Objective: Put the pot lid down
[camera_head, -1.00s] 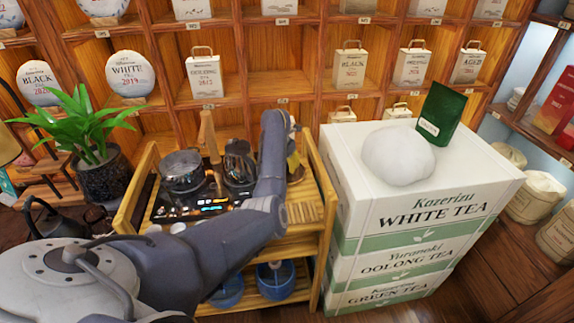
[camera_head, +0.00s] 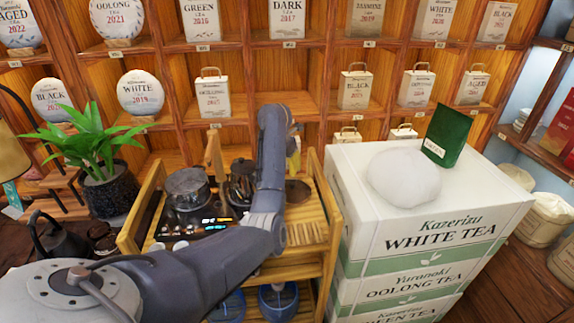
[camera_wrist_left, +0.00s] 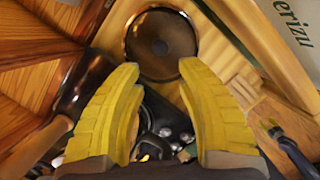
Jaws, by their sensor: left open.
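A round dark disc with a lighter rim, which looks like the pot lid (camera_wrist_left: 162,45), lies on the wooden cart (camera_head: 335,205) just beyond my left fingertips in the left wrist view. In the head view it shows (camera_head: 298,190) beside my left forearm. My left gripper (camera_head: 294,158) has yellow fingers spread apart with nothing between them, as the wrist view also shows (camera_wrist_left: 160,80). A steel pot (camera_head: 187,187) stands on the dark cooktop (camera_head: 172,222), left of the gripper. Whether it is covered is unclear. My right gripper is out of view.
A kettle (camera_head: 240,183) stands beside the pot, partly behind my arm. Stacked tea boxes (camera_head: 432,240) stand close to the right of the cart, with a white rounded lump (camera_head: 404,177) and green packet (camera_head: 447,136) on top. Shelves of tea packages stand behind.

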